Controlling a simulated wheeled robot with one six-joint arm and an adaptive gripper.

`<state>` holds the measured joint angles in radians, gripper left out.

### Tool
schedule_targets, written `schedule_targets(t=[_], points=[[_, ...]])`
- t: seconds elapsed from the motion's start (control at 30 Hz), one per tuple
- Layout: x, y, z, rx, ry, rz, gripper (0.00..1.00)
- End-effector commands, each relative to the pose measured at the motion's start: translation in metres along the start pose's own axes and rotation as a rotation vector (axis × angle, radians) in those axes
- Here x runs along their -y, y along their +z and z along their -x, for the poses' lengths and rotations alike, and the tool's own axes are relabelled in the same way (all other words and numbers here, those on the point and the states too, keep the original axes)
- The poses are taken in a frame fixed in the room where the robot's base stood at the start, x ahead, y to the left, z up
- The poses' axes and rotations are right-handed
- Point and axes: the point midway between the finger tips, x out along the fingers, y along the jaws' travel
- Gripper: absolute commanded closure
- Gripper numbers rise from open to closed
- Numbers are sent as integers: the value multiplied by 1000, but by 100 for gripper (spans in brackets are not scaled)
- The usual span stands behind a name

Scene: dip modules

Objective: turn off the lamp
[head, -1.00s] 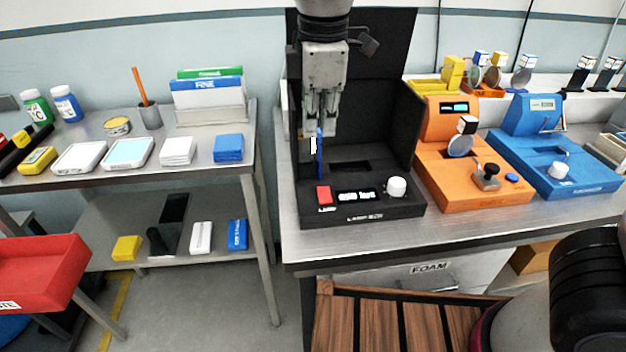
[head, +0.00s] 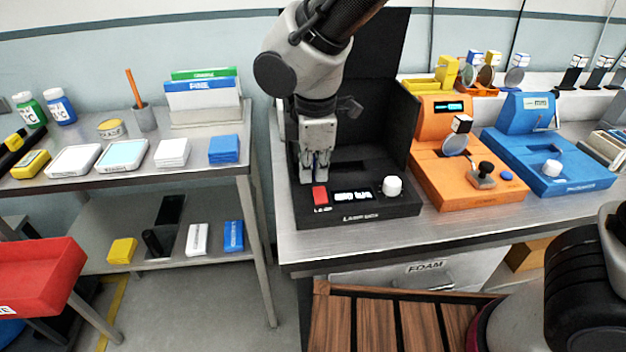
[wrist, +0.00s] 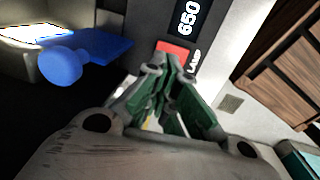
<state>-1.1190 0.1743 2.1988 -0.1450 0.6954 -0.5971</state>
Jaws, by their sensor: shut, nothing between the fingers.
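The lamp unit is a black open-fronted box (head: 375,209) with a red switch (head: 320,195) marked LAMP, a lit display and a white knob (head: 392,186) on its front panel. My gripper (head: 316,178) is shut and empty, fingers pointing down just behind and above the red switch. I cannot tell whether the fingertips touch it. A blue part with a round knob (wrist: 62,66) lies to the left of my fingers in the wrist view, near a bright lit patch.
An orange unit (head: 465,185) and a blue unit (head: 560,172) stand to the right on the same metal bench. A side table (head: 190,180) on the left carries boxes and books. A red bin (head: 40,275) is at lower left. The bench front edge is clear.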

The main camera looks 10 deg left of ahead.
Motion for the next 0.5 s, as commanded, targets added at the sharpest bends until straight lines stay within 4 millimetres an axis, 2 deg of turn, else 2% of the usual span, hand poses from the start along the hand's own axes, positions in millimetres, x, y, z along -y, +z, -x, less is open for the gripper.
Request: schedule_targets(t=[0.03, 0.2, 0.5], points=[[0, 0, -9, 2, -1, 0, 100], [0, 0, -26, 1, 0, 1, 100], [0, 0, -32, -1, 1, 0, 100]])
